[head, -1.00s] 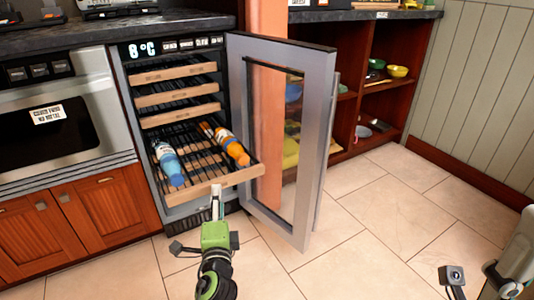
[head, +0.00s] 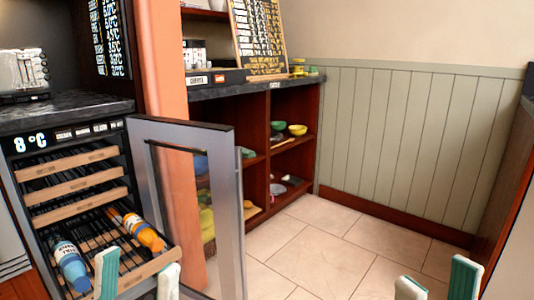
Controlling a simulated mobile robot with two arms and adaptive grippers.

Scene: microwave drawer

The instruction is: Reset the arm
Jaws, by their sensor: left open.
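My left gripper (head: 138,274) shows at the bottom left as two separated pale green and white fingertips pointing up. It is open with nothing between the fingers, and in the picture it overlaps the front of the pulled-out lower rack (head: 163,258). I cannot tell whether it touches the rack. My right gripper (head: 438,277) shows at the bottom right, its two fingertips apart, empty. Both wrists and arms are below the picture edge. A blue bottle (head: 70,265) and an orange bottle (head: 138,229) lie on the lower rack of the cooler.
The cooler's glass door (head: 229,215) stands open right of the racks. Red-brown shelves (head: 257,129) with bowls stand behind it under a dark counter (head: 240,90). An orange post (head: 168,90) rises behind the door. Tiled floor (head: 325,240) is clear at centre right.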

